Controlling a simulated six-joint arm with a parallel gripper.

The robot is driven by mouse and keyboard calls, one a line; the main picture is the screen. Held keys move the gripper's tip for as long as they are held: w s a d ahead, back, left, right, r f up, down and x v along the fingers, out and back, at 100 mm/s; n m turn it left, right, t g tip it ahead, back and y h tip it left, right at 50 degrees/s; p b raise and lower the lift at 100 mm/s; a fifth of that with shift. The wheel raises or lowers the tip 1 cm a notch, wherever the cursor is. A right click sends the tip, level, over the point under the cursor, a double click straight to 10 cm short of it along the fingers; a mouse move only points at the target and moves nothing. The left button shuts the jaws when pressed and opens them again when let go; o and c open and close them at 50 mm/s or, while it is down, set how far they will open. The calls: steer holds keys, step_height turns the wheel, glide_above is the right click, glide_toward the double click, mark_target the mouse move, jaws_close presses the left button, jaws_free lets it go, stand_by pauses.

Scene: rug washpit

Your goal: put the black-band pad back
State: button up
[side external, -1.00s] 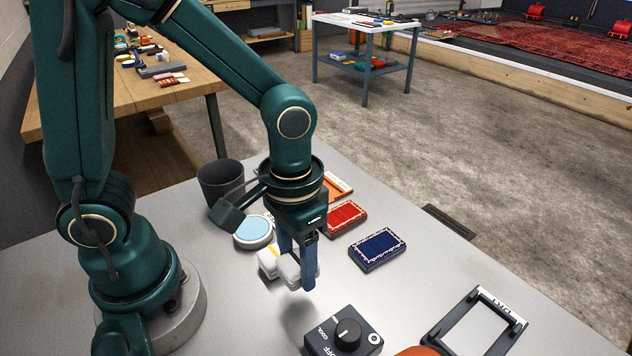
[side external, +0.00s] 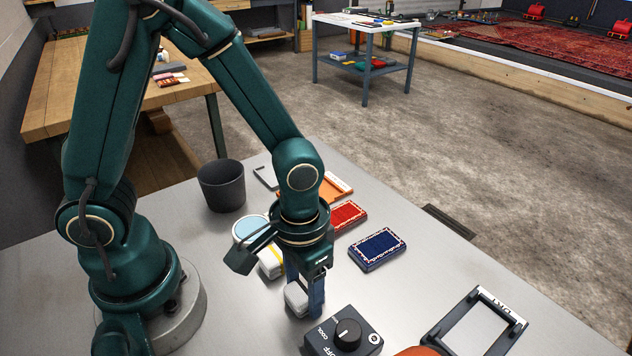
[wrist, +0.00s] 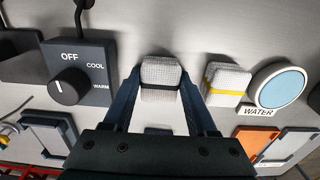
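The black-band pad (wrist: 160,75) is a white, textured block with a black stripe. In the wrist view it sits between the two fingers of my gripper (wrist: 160,88), which press against its sides. In the side view my gripper (side external: 305,300) points down with the pad (side external: 296,299) low at its tips, at or just above the grey table; I cannot tell whether it touches. A second white pad with a yellow band (wrist: 228,84) stands apart, beside the water dish (wrist: 280,86); it is partly hidden by my wrist in the side view (side external: 270,264).
A dial box (side external: 345,332) stands close in front of my gripper. Blue (side external: 377,249) and red (side external: 347,216) patterned blocks lie to the right, near an orange tray (side external: 338,187). A dark cup (side external: 221,186) stands behind. A dark open frame (side external: 474,326) lies at the front right.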

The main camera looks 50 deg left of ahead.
mark_target(303, 288)
steer(key=shift+o, duration=1.2)
steer(key=shift+r, duration=0.15)
step_height(303, 288, up, 12)
steer(key=s+a+r+t, duration=0.3)
steer(key=a+t, duration=0.2)
steer(key=a, duration=0.2)
steer(key=shift+r+t, duration=0.15)
steer(key=shift+t, duration=0.15)
